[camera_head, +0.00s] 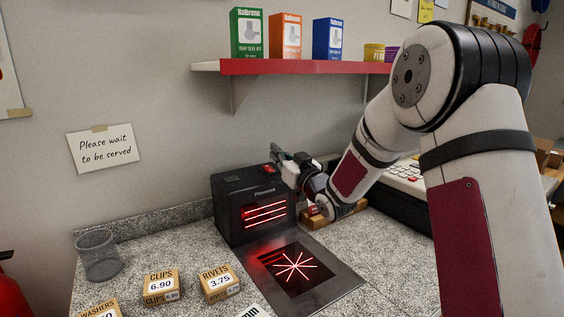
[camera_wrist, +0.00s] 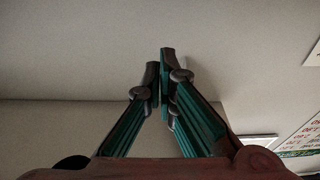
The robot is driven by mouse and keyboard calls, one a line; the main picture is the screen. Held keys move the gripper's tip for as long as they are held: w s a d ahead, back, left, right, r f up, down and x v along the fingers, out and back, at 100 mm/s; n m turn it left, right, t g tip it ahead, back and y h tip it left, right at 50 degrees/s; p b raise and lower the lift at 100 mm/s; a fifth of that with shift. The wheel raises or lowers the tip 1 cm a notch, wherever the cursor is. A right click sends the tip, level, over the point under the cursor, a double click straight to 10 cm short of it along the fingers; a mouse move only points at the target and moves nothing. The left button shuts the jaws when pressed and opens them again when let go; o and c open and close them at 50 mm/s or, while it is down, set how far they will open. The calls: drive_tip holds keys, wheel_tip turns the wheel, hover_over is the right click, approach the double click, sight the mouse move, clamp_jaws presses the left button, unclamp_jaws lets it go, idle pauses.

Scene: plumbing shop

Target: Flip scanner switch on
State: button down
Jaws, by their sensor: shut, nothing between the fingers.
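The scanner (camera_head: 240,212) is a black box on the granite counter, with red glowing lines on its front and a red star pattern on the plate before it. A red switch (camera_head: 268,170) sits on its top right, and it looks lit. A dark green patch lies on its top left. My gripper (camera_head: 279,158) is just above and right of the switch, at the scanner's top right edge; whether it touches is unclear. In the wrist view my gripper (camera_wrist: 162,72) is shut and empty, against a plain wall. The scanner and switch are not seen there.
A red-edged shelf (camera_head: 300,68) with several boxes hangs above the scanner. A cash register (camera_head: 405,180) stands to the right, partly behind my arm. Small price boxes, such as the rivets box (camera_head: 219,283), and a mesh cup (camera_head: 98,255) stand at the left front.

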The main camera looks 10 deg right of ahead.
drive_tip(key=s+d+f, duration=0.2)
drive_tip(key=s+f, duration=0.3)
drive_tip(key=s, duration=0.2)
drive_tip(key=shift+d+b, duration=0.2)
drive_tip(key=shift+b, duration=0.2)
drive_tip(key=shift+s, duration=0.1)
drive_tip(key=s+d+r+m+g+h+p, duration=0.1)
drive_tip(key=s+r+g+h, duration=0.15)
drive_tip(key=s, duration=0.55)
drive_tip(key=s+r+m+g+h+p, duration=0.1)
drive_tip(key=s+g+h+p, duration=0.2)
drive_tip(key=s, duration=0.6)
drive_tip(key=s+d+r+m+g+h, duration=0.1)
drive_tip(key=s+r+g+h, duration=0.1)
drive_tip(key=s+g, duration=0.45)
drive_tip(key=s+a+g, duration=0.1)
drive_tip(key=s, duration=0.9)
drive_tip(key=s+a+f+g+y+p, duration=0.1)
drive_tip(key=s+a, duration=0.1)
drive_tip(key=s, duration=0.8)
drive_tip(key=shift+f+m+g, duration=0.25)
drive_tip(key=shift+m+g, duration=0.05)
drive_tip(key=shift+g, duration=0.1)
